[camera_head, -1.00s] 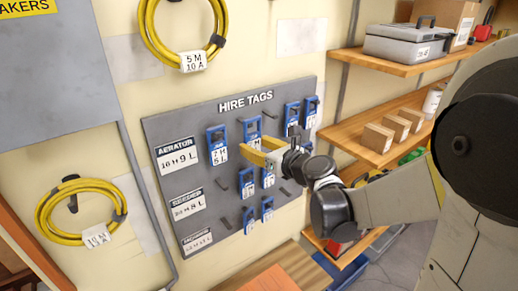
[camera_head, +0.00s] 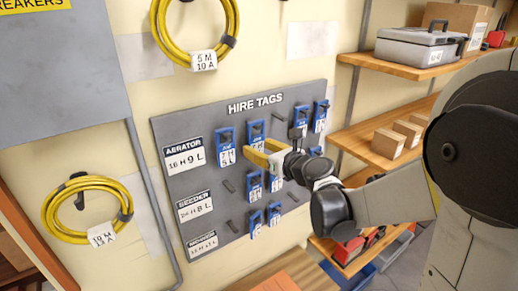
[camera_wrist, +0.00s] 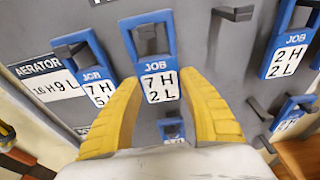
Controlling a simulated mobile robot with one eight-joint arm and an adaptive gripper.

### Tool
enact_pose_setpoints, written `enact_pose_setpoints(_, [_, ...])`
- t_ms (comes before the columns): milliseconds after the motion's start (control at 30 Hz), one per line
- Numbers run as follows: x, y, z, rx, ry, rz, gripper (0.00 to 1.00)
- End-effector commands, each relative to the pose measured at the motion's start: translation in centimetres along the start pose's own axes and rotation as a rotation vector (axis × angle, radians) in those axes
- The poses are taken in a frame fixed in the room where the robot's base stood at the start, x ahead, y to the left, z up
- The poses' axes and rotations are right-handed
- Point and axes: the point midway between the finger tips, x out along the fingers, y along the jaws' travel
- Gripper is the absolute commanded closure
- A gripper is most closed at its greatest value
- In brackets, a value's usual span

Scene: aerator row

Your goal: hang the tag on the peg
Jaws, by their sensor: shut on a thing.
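A blue tag marked JOB 7 H 2 L (camera_wrist: 160,82) is between the yellow fingers of my gripper (camera_wrist: 162,88), which is shut on it. A dark peg (camera_wrist: 148,38) shows within its loop in the wrist view; I cannot tell whether the loop bears on it. In the head view my gripper (camera_head: 258,154) is in front of the grey HIRE TAGS board (camera_head: 240,207), by the AERATOR row, and covers the lower part of the tag. The AERATOR label (camera_head: 184,157) reads 16 H 9 L.
Another blue tag, 7 H with a partly hidden second line (camera_wrist: 95,80), hangs close on the left. A bare peg (camera_wrist: 235,12) is at upper right, with a 2 H 2 L tag (camera_wrist: 288,45) beyond. Shelves (camera_head: 390,135) stand right of the board.

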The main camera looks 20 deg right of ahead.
Motion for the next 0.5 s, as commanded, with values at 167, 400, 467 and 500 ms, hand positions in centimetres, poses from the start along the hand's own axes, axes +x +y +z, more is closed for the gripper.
enact_pose_setpoints(167, [-0.01,0.00,0.02,0.000,0.000,0.000,0.76])
enact_pose_setpoints(400, [-0.01,0.00,0.01,0.000,0.000,0.000,0.46])
enact_pose_setpoints(467, [-0.01,0.00,0.01,0.000,0.000,0.000,0.28])
enact_pose_setpoints(500, [-0.01,0.00,0.01,0.000,0.000,0.000,0.28])
